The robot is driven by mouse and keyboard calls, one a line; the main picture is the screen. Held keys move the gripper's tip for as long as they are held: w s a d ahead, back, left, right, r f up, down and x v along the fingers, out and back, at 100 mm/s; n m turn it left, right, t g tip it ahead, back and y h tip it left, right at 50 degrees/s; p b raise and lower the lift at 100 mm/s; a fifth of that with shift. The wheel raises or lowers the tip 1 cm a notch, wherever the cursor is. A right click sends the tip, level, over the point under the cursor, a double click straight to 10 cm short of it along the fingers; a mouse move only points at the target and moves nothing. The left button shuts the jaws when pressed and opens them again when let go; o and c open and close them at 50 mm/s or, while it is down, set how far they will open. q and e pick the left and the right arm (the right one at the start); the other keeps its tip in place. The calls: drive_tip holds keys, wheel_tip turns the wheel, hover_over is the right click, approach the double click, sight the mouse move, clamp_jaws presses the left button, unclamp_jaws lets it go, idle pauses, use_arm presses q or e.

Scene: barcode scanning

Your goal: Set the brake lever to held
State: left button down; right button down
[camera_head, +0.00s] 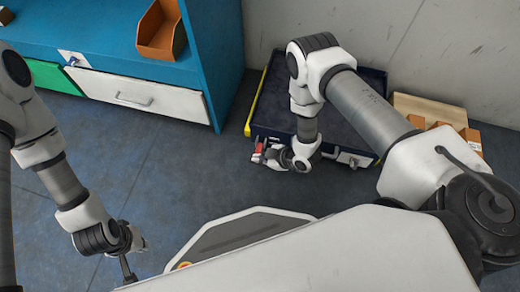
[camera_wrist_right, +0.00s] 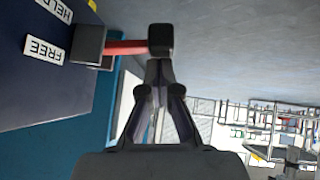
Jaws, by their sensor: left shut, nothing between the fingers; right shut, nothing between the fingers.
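The brake lever has a red arm (camera_wrist_right: 126,47) with a black knob (camera_wrist_right: 160,38) and a dark mount on a dark blue panel (camera_wrist_right: 40,95). In the right wrist view the red arm lies level with the white FREE label (camera_wrist_right: 46,49); the HELD label (camera_wrist_right: 58,8) is partly cut off. My right gripper (camera_wrist_right: 160,72) is shut and empty, its tips at or just below the knob; contact is unclear. In the head view the red of the lever (camera_head: 258,149) shows beside my right gripper (camera_head: 266,157). My left gripper (camera_head: 128,275) is shut and empty at lower left, partly hidden.
A dark blue cart (camera_head: 350,100) with a yellow edge (camera_head: 257,95) stands behind my right arm by the wall. A blue bench (camera_head: 205,60) with a white drawer (camera_head: 135,92) and an orange bin (camera_head: 160,32) is at left. Orange boxes (camera_head: 470,138) lie at right. Floor between is clear.

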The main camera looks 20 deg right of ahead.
drive_tip(key=shift+s+a+f+n+t+h, duration=0.2)
drive_tip(key=shift+f+n+t+h, duration=0.1)
drive_tip(key=shift+f+t, duration=0.15)
use_arm(q)
drive_tip(key=shift+r, duration=0.4)
use_arm(e)
drive_tip(key=shift+f, duration=0.45)
drive_tip(key=shift+f, duration=0.1)
